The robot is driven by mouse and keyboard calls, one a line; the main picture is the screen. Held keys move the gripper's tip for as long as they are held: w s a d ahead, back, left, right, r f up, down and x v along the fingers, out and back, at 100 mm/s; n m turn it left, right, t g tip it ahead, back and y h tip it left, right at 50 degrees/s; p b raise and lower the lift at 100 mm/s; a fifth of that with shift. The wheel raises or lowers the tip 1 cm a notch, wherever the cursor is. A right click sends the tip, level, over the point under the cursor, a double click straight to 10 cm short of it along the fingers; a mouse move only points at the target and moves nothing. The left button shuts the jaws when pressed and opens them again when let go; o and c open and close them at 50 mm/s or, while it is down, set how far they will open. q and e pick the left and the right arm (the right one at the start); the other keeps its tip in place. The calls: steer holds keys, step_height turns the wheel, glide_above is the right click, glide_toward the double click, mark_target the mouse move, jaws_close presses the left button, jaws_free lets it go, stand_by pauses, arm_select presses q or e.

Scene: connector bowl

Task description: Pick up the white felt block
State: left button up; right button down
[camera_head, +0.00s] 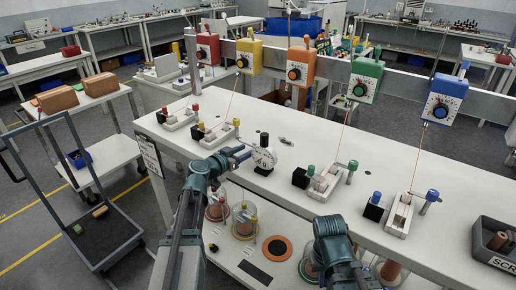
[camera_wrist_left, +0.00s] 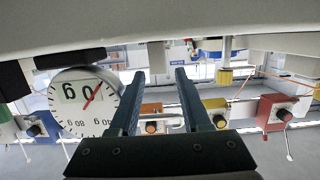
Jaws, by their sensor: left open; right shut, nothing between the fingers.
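I cannot single out the white felt block with certainty. In the left wrist view, which is upside down, a pale block (camera_wrist_left: 157,57) shows beyond and between my fingers, apart from them; I cannot tell if it is felt. The open fingers also show in the wrist view (camera_wrist_left: 156,74), with the gauge (camera_wrist_left: 84,103) on the left. My right arm (camera_head: 334,245) comes in at the bottom; its fingers are hidden.
The white bench (camera_head: 285,180) carries white fixtures (camera_head: 218,134) with coloured knobs and black blocks. Coloured dial boxes (camera_head: 301,67) hang on a rail behind. A dark labelled bin (camera_head: 493,255) is at the right. A lower shelf (camera_head: 232,262) holds glass domes.

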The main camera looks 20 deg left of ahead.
mark_target(255, 145)
arm_select(q)
steer(key=x, duration=0.5)
steer(key=shift+w+d+r, duration=0.15)
steer(key=shift+d+r, duration=0.05)
jaws_close()
